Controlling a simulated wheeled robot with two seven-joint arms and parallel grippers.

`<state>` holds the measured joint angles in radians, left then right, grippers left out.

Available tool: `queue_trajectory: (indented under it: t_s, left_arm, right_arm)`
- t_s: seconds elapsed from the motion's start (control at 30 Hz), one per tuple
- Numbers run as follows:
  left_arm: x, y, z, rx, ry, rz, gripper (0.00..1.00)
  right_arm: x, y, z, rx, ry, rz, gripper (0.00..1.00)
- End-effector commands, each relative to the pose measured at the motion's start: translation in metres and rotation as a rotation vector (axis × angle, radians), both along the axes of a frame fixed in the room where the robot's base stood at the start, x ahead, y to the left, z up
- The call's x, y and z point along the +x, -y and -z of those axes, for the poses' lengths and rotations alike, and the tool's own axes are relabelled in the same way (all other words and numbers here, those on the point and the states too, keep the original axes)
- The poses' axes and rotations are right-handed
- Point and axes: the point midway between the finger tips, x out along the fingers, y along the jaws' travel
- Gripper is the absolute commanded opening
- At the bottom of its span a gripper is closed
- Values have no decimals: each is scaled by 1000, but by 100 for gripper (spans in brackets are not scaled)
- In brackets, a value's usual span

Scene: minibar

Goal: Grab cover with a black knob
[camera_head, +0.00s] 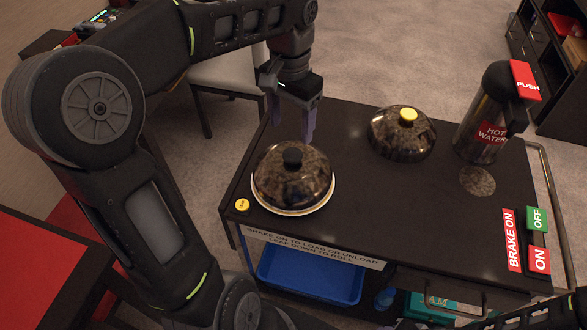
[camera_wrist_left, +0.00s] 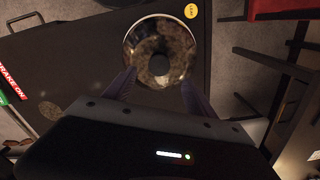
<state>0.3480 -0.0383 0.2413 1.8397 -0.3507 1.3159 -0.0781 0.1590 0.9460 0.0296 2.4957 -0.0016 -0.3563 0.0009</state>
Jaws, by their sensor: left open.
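The cover with a black knob (camera_head: 292,185) is a dark, shiny dome on a pale plate, at the left end of the dark cart top in the head view. In the left wrist view the fingers (camera_wrist_left: 156,88) reach toward the cover's near edge. My right gripper is not clearly visible.
A second dome cover with a yellow knob (camera_head: 402,134) stands farther right on the cart (camera_head: 395,225). A hot water flask (camera_head: 490,115) stands at the right end. A blue bin (camera_head: 312,275) sits on the shelf below. A chair (camera_head: 225,80) stands behind my left arm.

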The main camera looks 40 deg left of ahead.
Motion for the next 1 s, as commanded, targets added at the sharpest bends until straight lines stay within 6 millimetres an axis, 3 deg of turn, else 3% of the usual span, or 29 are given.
queue_trajectory:
  t_s: [0.33,0.7,1.0]
  left_arm:
    - [0,0,25,-1,-1,1,65]
    - [1,0,30,0,-1,0,65]
    - [3,1,70,-1,-5,0,65]
  right_arm:
    - [0,0,0,0,0,0,36]
    - [0,0,-1,0,0,0,36]
    - [0,0,-6,0,0,0,36]
